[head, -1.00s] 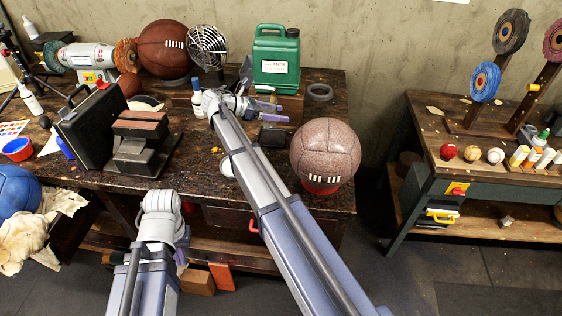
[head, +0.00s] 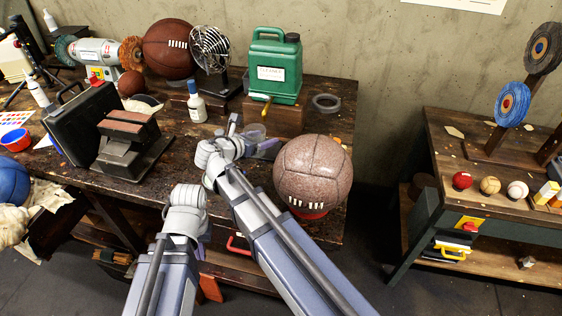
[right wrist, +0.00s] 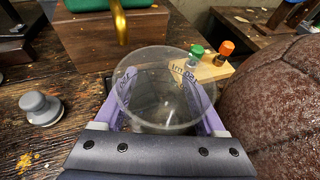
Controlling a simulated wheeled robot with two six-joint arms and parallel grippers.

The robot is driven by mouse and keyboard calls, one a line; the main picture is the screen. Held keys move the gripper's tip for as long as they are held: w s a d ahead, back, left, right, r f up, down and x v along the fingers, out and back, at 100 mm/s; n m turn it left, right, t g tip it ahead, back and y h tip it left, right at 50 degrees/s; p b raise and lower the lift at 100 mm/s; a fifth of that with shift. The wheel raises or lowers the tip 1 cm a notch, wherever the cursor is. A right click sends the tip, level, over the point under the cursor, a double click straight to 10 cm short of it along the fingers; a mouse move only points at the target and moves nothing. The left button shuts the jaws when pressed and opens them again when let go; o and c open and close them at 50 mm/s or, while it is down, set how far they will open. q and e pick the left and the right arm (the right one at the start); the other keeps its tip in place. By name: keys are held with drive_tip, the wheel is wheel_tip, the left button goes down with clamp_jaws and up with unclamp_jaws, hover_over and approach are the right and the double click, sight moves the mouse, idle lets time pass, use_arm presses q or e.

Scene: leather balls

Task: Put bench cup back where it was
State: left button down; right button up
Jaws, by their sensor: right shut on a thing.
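The bench cup (right wrist: 165,115) is a clear, see-through plastic cup. In the right wrist view it sits between the purple fingers of my right gripper (right wrist: 165,92), which is shut on it. In the head view the cup (head: 253,132) shows faintly at the right gripper (head: 258,146), over the dark wooden bench (head: 225,115), left of the brown leather ball. I cannot tell whether its base touches the bench. My left gripper (head: 203,226) is in front of the bench edge; its fingers are mostly hidden behind its wrist.
The brown ball (head: 313,168) stands on a red ring close to the right gripper. Behind are a green canister (head: 275,65) on a wooden block and a white bottle (head: 197,102). A small grey knob (right wrist: 40,108) stands left in the wrist view.

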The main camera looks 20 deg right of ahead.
sight(265, 169)
wheel_tip(265, 169, down, 10)
drive_tip(key=b, duration=1)
drive_tip(key=shift+f, duration=0.2)
drive_tip(key=o, duration=1.5)
drive_tip(key=shift+r, duration=0.1)
drive_tip(key=shift+r, duration=0.1)
